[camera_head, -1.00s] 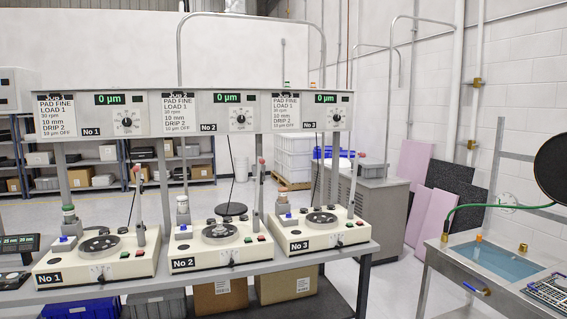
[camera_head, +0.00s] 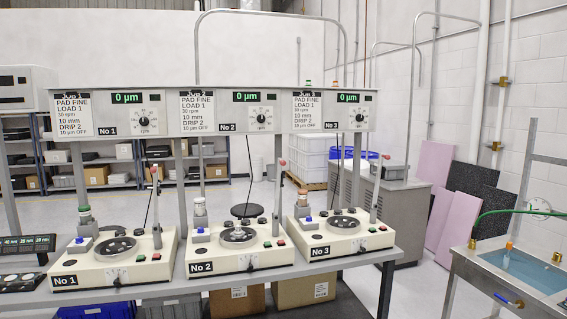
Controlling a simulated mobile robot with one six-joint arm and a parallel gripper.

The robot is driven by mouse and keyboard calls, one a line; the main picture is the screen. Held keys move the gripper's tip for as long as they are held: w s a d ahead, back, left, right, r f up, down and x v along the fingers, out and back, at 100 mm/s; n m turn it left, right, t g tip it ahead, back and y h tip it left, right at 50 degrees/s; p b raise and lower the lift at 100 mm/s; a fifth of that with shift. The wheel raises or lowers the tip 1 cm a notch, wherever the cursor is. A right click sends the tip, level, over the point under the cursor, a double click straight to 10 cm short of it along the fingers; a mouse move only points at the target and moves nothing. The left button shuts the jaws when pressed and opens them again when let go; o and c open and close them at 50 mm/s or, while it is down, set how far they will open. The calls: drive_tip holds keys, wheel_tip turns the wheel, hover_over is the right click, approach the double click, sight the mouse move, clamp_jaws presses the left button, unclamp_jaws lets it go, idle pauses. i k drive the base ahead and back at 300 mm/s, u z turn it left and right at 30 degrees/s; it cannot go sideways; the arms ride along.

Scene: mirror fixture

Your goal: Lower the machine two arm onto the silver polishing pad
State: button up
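Machine two (camera_head: 238,259), a cream polishing unit labelled No 2, stands in the middle of a row of three similar units on the grey bench. Its round plate (camera_head: 238,236) lies flat on top, dark at the rim with a silver-looking centre; the pad itself is too small to make out clearly. The machine two arm (camera_head: 276,205) is a grey bar with a red tip, standing upright at the plate's right, apart from it. My gripper is not in view.
Machine one (camera_head: 113,262) and machine three (camera_head: 338,238) flank it, each with a similar upright bar. An overhead panel (camera_head: 215,118) with green displays spans the row. A water-filled sink (camera_head: 530,270) stands at the right. The floor between bench and sink is clear.

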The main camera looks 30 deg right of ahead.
sight(279, 179)
drive_tip(key=z, duration=0.15)
drive_tip(key=i, duration=1.3)
drive_tip(key=u, duration=0.45)
